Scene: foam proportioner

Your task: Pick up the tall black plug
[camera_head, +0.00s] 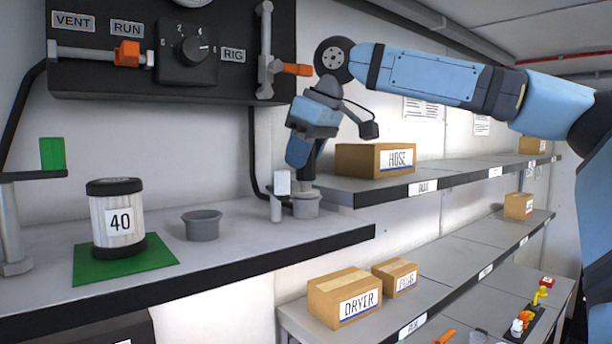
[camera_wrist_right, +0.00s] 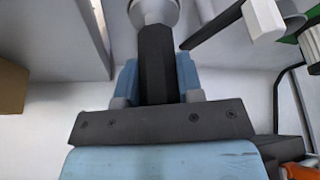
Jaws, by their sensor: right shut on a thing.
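The tall black plug (camera_wrist_right: 157,62) stands between the two blue fingers of my right gripper (camera_wrist_right: 157,82) in the right wrist view. The gripper is shut on it. The plug's far end meets a round light-grey cup (camera_wrist_right: 155,10); I cannot tell whether it still sits inside. In the head view my right gripper (camera_head: 301,155) points down above the grey cup (camera_head: 306,206) near the right end of the upper shelf, and mostly hides the plug. My left gripper is not in view.
A white post (camera_head: 279,190) stands just left of the gripper. An empty grey cup (camera_head: 202,225) and a white canister (camera_head: 118,220) marked 40 on a green mat stand farther left. The control panel (camera_head: 225,70) hangs above. A HOSE box (camera_head: 375,159) is to the right.

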